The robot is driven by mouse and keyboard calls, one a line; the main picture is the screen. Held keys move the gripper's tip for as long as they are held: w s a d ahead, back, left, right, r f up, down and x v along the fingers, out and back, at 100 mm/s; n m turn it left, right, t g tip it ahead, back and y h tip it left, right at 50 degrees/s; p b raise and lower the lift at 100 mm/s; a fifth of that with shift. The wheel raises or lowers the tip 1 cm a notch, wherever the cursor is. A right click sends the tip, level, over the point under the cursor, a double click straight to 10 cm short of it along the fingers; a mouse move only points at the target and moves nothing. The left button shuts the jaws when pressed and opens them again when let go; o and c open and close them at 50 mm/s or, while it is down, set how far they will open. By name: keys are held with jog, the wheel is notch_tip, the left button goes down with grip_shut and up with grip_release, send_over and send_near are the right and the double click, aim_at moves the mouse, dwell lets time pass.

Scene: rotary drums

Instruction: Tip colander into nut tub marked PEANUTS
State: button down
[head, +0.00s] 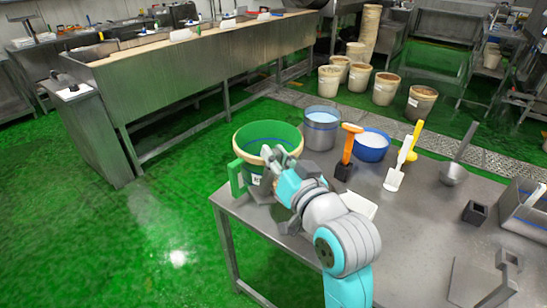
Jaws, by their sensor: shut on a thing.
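A wide round green vessel (243,149) with a pale beige band around its rim is at the far left corner of the metal table. I cannot read the label or tell whether this is the colander or the tub. My gripper (273,158) is at its near rim, shut on what looks like this vessel; the exact grip is partly hidden by the fingers. The vessel looks upright. Whether its base touches the table is unclear.
An orange-handled tool (349,143), a white scoop (394,179) and a ladle (455,173) are to the right. Tan buckets (385,89) stand on the floor behind.

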jog(key=shift+w+d+r+m, duration=0.3)
jog(key=shift+d+r+m, duration=0.25)
jog(key=shift+d+r, duration=0.1)
jog(key=shift+w+d+r+m, duration=0.3)
jog(key=shift+d+r+m, duration=0.25)
jog(key=shift+d+r, duration=0.1)
dwell(0.4)
jog(key=shift+w+d+r+m, duration=0.25)
jog(key=shift+w+d+m, duration=0.15)
jog(key=shift+d, duration=0.3)
jog(key=shift+w+d+r+m, duration=0.2)
jog(key=shift+w+d+m, duration=0.1)
jog(key=shift+d+m, duration=0.35)
jog(key=shift+w+d+r+m, duration=0.25)
jog(key=shift+w+d+m, duration=0.1)
jog(key=shift+d, duration=0.45)
jog(key=shift+w+d+m, duration=0.3)
jog(key=shift+d+m, duration=0.1)
jog(key=shift+d, duration=0.25)
jog(key=shift+w+d+m, duration=0.35)
jog(key=shift+d+m, duration=0.05)
jog(key=shift+d, duration=0.3)
jog(key=shift+w+d+m, duration=0.3)
jog(key=shift+d+m, duration=0.1)
jog(key=shift+d, duration=0.25)
